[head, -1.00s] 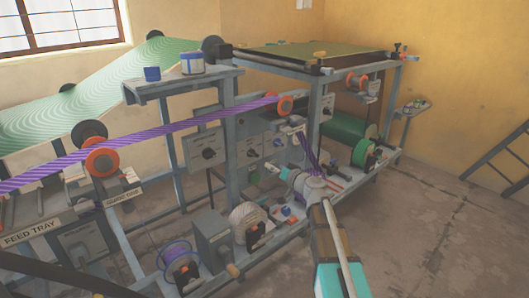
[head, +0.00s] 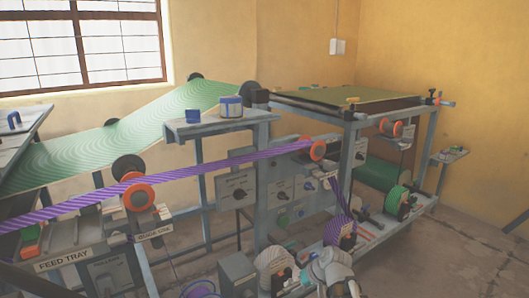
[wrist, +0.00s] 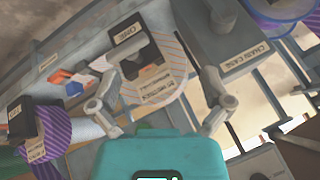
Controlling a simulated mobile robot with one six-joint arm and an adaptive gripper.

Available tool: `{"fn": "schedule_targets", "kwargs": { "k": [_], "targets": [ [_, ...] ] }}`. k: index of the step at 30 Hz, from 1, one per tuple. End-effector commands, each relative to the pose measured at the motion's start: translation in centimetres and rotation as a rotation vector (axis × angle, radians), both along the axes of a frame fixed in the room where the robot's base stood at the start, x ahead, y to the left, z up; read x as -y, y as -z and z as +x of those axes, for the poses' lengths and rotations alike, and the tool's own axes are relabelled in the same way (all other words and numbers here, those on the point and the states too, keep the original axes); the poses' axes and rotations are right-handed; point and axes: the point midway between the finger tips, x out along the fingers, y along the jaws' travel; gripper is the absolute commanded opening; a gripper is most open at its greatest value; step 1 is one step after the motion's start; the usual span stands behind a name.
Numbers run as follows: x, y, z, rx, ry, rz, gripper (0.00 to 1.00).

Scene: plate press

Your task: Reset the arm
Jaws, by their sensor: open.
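My gripper (wrist: 160,82) shows in the wrist view with its two grey fingers spread wide apart and nothing held between them. Its teal body fills the bottom middle of that view. Beyond the fingers is a striped cream roller (wrist: 165,88) with a dark labelled bracket; I cannot tell how far off it is. In the head view only a pale joint of my arm shows at the bottom edge, in front of the press's lower shelf. My gripper cannot be made out there.
The press frame (head: 262,205) stands close, with a purple striped web (head: 225,164) crossing it. In the wrist view a grey chain case (wrist: 222,40) is beside the right finger and a purple striped roll (wrist: 55,140) is at lower left. Bare floor (head: 465,255) lies to the right.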

Motion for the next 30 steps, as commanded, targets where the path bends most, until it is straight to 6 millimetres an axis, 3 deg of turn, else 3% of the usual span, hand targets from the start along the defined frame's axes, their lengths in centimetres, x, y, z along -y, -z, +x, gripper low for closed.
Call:
{"fn": "schedule_targets", "kwargs": {
  "k": [1,6,15,21,30],
  "targets": [
    [0.5,0.7,-1.6,-0.051,0.012,-0.048,0.99],
    [2.5,2.3,-5.2,-0.193,0.074,-0.201,0.99],
    [5.2,3.2,-9.0,-0.331,0.172,-0.378,0.99],
    [6.8,3.2,-11.0,-0.394,0.237,-0.475,0.99],
    [6.7,0.2,-10.7,-0.388,0.232,-0.466,0.99]
  ]
}}
